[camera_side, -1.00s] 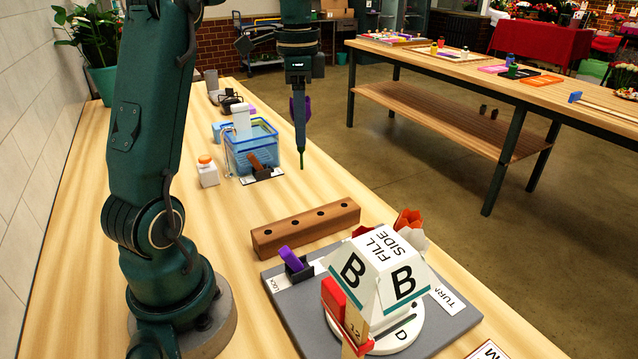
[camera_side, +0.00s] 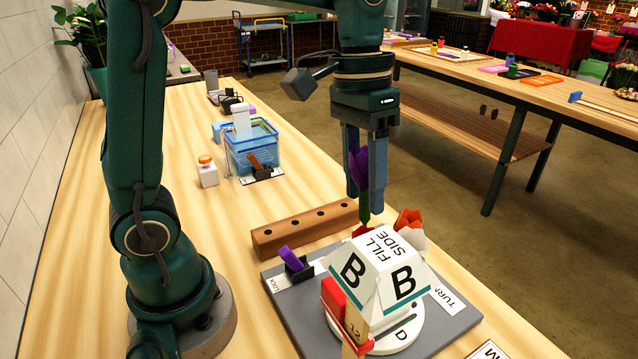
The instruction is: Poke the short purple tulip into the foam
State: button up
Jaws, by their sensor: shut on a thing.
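My gripper (camera_side: 366,200) is shut on the purple tulip (camera_side: 358,168), which hangs upright between the fingers with its green stem down. The gripper is just behind the white block marked B and FILL SIDE (camera_side: 378,262). The stem's lower end is near a red flower, partly hidden behind the block. The foam is not plainly visible; the white block hides that area. An orange-red tulip (camera_side: 409,220) shows behind the block's right side.
The block stands on a round white turntable (camera_side: 400,338) on a grey board (camera_side: 290,310). A purple piece (camera_side: 289,253) sits in a black holder. A wooden rack with holes (camera_side: 300,232) is behind. A blue-rimmed bin (camera_side: 250,150) stands farther back.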

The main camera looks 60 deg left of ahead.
jog(key=shift+d, duration=0.75)
jog(key=shift+d+f, duration=0.15)
jog(key=shift+f, duration=0.85)
jog(key=shift+s+d+f, duration=0.1)
jog(key=shift+d+f, duration=0.1)
jog(key=shift+f, duration=0.85)
jog(key=shift+d+f, duration=0.15)
jog(key=shift+f, duration=0.9)
dwell(3.9)
jog(key=o, duration=1)
